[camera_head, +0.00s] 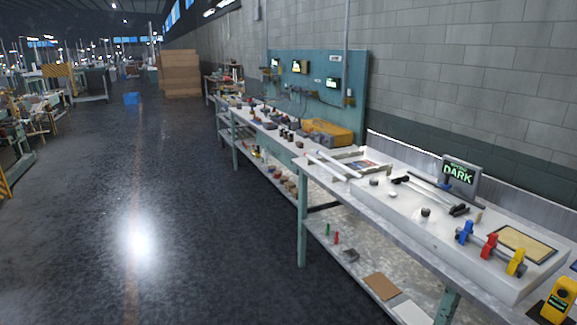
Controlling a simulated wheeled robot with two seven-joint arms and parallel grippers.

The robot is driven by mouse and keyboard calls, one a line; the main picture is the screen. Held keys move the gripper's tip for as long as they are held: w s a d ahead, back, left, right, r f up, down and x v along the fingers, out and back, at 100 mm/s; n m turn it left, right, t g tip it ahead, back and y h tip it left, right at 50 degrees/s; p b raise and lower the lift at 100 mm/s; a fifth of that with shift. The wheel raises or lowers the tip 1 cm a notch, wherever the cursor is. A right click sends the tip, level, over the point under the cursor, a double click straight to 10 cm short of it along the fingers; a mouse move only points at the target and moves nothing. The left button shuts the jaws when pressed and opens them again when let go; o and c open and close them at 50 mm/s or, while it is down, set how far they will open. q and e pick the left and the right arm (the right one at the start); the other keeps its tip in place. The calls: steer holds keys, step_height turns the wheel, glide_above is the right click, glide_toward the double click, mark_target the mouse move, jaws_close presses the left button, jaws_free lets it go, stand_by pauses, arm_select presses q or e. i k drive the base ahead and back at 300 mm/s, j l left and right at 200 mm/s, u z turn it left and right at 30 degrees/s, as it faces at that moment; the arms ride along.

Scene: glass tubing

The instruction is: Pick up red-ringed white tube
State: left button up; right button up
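Two slim white tubes lie side by side at the far left end of the near workbench: a left white tube (325,168) and a right white tube (339,164). They look partly over the bench's left end, beside a shallow tray. A red ring cannot be made out on either at this size. Longer pale rods (428,191) with black ends lie further right on the white board. Neither of my grippers is in view.
The near workbench (392,208) runs along the right wall. It carries a "DARK" display (459,173), a blue clamp (464,232), a red clamp (488,246), a yellow clamp (515,262) and a yellow device (560,299). Open floor (150,220) lies to the left.

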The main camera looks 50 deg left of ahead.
mark_target(341, 177)
steer(key=i+j+u, duration=0.1)
steer(key=j+u, duration=0.25)
steer(key=i+j+u, duration=0.1)
steer(key=u, duration=0.25)
steer(key=i+j+u, duration=0.2)
steer(key=j+u, duration=0.15)
